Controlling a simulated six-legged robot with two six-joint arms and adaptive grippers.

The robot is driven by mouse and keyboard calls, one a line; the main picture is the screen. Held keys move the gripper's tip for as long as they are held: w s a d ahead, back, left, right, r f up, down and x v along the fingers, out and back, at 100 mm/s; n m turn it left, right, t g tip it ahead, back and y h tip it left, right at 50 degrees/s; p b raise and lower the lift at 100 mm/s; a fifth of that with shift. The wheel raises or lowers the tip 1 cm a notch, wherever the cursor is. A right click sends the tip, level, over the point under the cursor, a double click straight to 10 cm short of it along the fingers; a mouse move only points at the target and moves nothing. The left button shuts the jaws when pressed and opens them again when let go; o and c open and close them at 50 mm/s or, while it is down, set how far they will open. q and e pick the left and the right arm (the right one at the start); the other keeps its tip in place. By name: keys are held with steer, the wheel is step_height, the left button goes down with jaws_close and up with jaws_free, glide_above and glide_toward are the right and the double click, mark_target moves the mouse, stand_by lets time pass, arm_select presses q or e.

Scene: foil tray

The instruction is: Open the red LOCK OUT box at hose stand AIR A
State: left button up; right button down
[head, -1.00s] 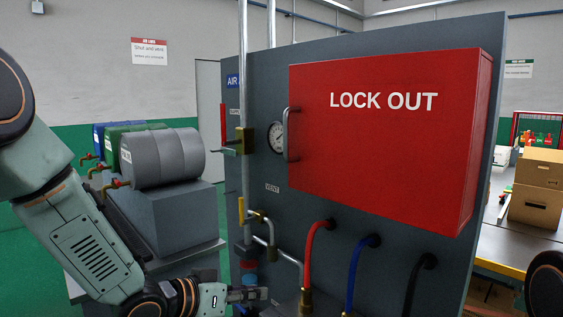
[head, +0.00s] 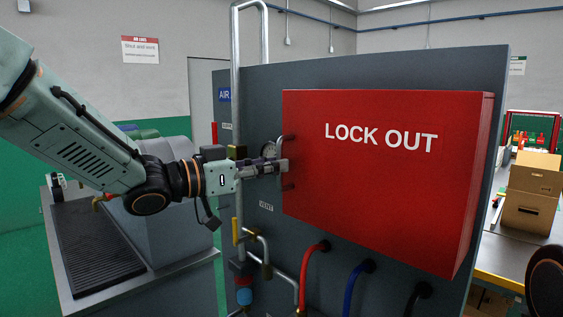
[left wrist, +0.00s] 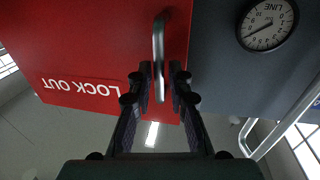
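The red LOCK OUT box (head: 385,190) is mounted on the dark grey panel of stand AIR A, its door shut. Its metal handle (head: 288,183) is at the left edge of the door, partly hidden by my gripper. My left gripper (head: 281,166) reaches in from the left at the handle. In the left wrist view the handle (left wrist: 158,40) passes between the two fingertips of my left gripper (left wrist: 160,72). The fingers look apart, with small gaps beside the bar. The box (left wrist: 95,50) appears upside down there. My right gripper is out of view.
A gauge (left wrist: 267,24) sits on the panel (head: 262,105) beside the handle. Vertical pipes run along the panel's left side. Red (head: 308,268), blue (head: 352,285) and black hoses hang below the box. Cardboard boxes (head: 533,185) stand on a table at right.

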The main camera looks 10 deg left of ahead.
arm_select(q)
steer(key=shift+w+d+r, duration=0.2)
steer(key=shift+w+d, duration=0.3)
steer(key=shift+d, duration=0.35)
steer(key=shift+w+a, duration=0.1)
steer(key=shift+a, duration=0.15)
steer(key=shift+w+d+f, duration=0.1)
steer(key=shift+w+f, duration=0.05)
steer(key=shift+w, duration=0.1)
steer(key=shift+d, duration=0.15)
steer(key=shift+c, duration=0.6)
steer(key=shift+s, duration=0.2)
jaws_close()
steer(key=shift+w, duration=0.1)
